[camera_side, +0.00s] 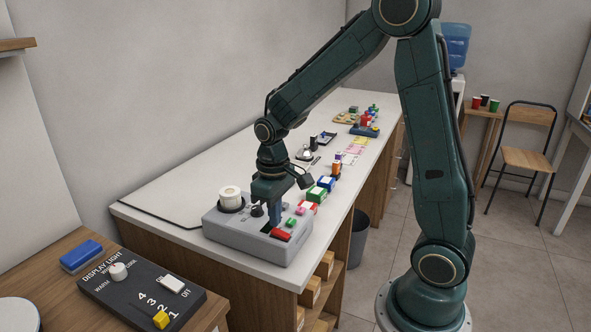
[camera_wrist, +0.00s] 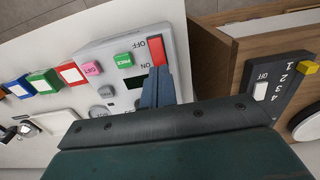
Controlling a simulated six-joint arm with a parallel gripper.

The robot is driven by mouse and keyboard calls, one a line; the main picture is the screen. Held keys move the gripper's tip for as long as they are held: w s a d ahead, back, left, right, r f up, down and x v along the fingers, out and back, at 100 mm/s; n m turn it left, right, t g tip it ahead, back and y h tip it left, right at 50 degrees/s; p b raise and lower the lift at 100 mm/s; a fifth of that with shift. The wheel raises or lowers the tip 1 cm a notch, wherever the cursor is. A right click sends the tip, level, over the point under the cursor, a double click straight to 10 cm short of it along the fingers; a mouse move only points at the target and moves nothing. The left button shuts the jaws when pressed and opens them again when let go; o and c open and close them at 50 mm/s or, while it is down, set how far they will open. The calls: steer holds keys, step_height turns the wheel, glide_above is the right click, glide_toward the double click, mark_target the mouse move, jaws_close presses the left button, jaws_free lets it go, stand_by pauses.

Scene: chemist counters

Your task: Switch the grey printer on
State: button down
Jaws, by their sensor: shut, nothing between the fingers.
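The grey printer (camera_side: 240,238) sits on the near end of the white counter, with a white paper roll (camera_side: 230,195) on top. Its red switch (camera_side: 281,234) is at the near right corner of its top. In the wrist view the red switch (camera_wrist: 155,50) has OFF printed beside one end and ON beside the other. My gripper (camera_side: 276,224) is shut and empty, pointing down at the printer. In the wrist view its fingertips (camera_wrist: 158,72) are at the ON end of the switch and hide that end. I cannot tell whether they touch it or which way it is tipped.
A pink GIFT button (camera_wrist: 91,68) and green PRICE button (camera_wrist: 123,60) are close by on the printer. Several coloured boxes (camera_side: 317,194) stand behind it along the counter. A dark DISPLAY LIGHT panel (camera_side: 140,290) with switches lies on the lower wooden desk in front.

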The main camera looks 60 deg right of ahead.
mark_target(277, 232)
steer(key=shift+f, duration=0.95)
stand_by(1.5)
steer(key=shift+r, duration=3.55)
steer(key=s+a+r+t, duration=0.2)
steer(key=s+r, duration=0.3)
steer(key=s, duration=0.3)
steer(key=s+a+r+t, duration=0.3)
steer(key=s+r, duration=0.2)
steer(key=s, duration=0.3)
steer(key=shift+s+a+t, duration=0.15)
steer(key=shift+a+t, duration=0.15)
